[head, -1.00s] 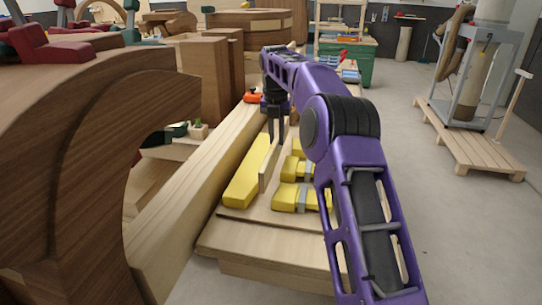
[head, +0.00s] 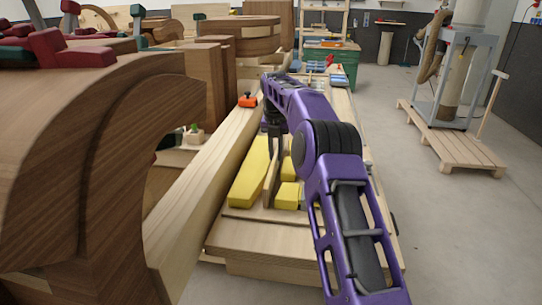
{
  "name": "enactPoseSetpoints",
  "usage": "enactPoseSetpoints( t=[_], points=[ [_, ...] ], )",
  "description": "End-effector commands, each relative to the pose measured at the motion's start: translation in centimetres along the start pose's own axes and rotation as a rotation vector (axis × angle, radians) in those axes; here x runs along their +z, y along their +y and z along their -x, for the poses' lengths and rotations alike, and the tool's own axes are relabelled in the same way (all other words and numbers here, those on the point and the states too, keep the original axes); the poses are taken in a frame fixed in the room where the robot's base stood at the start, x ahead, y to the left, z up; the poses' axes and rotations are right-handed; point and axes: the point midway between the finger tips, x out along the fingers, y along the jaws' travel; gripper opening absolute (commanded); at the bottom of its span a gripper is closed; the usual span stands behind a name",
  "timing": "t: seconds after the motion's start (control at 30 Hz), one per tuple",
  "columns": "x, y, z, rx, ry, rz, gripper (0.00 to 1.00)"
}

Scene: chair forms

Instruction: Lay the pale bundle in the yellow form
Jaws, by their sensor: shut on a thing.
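The pale bundle (head: 269,186) is a thin, flat wooden strip standing on edge, running away from me. My gripper (head: 275,152) points down and is shut on its upper part. The yellow form lies on the pale wooden bench: a long yellow block (head: 249,172) on the left and shorter yellow blocks (head: 287,195) on the right. In this view the bundle is low, in line with the gap between the two sides. I cannot tell whether it touches the bench or the blocks. My arm hides part of the right-hand blocks.
The pale bench (head: 275,238) carries the form. A long pale beam (head: 205,195) runs along its left, with a large dark curved wooden piece (head: 85,170) nearer. An orange item (head: 248,101) lies beyond. Open floor and a pallet (head: 450,140) are on the right.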

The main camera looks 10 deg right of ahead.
Motion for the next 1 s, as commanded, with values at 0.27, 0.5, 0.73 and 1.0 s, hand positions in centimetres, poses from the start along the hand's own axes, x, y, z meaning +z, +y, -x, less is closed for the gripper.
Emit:
enactPoseSetpoints(
  t=[0.27, 0.5, 0.73, 1.0],
  points=[
    [0.23, -0.28, -0.28, 0.0, -0.002, 0.0, 0.0],
    [0.17, -0.27, -0.59, 0.0, 0.0, 0.0, 0.28],
    [0.16, -0.26, -0.59, 0.0, 0.0, 0.0, 0.49],
    [0.13, -0.2, -0.21, 0.0, 0.0, 0.0, 0.49]
  ],
)
